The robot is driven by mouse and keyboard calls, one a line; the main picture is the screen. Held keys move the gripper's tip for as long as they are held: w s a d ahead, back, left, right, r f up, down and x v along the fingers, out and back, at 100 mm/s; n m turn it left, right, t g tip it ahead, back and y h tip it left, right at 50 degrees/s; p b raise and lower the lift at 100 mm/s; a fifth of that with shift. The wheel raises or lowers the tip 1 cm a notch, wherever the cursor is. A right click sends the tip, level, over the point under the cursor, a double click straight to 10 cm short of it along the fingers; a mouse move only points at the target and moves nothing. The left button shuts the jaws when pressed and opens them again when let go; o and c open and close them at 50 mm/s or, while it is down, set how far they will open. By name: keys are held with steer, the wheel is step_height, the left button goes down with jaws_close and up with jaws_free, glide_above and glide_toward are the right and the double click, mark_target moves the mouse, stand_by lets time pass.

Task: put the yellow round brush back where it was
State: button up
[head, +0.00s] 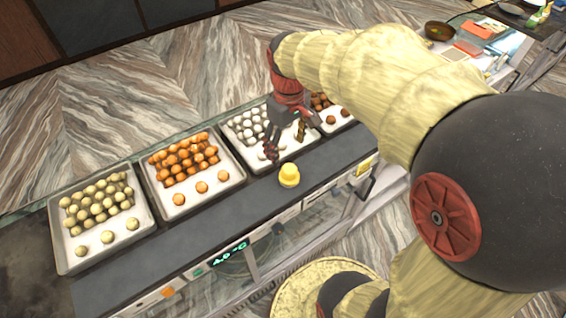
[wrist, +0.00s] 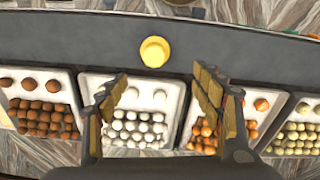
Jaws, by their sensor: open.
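The yellow round brush (head: 289,175) stands on the dark counter ledge (head: 232,206), in front of the tray of white sweets. In the wrist view the brush (wrist: 155,51) is on the dark ledge, beyond my fingertips and roughly centred between them. My gripper (head: 286,147) is open and empty, above the white-sweets tray, just behind the brush in the head view. Both fingers of my gripper (wrist: 160,80) show in the wrist view, apart from the brush.
Trays of pale green sweets (head: 62,255), orange sweets (head: 165,209), white sweets (head: 255,166) and brown sweets (head: 345,120) line the counter. The ledge around the brush is clear. A bowl (head: 438,31) and an orange item (head: 476,29) are at the far right.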

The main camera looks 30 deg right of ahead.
steer(key=s+a+r+m+t, duration=0.2)
steer(key=s+a+r+t, duration=0.3)
steer(key=s+a, duration=0.5)
steer(key=shift+s+a+r, duration=0.35)
steer(key=shift+s+r, duration=0.45)
steer(key=shift+s, duration=0.15)
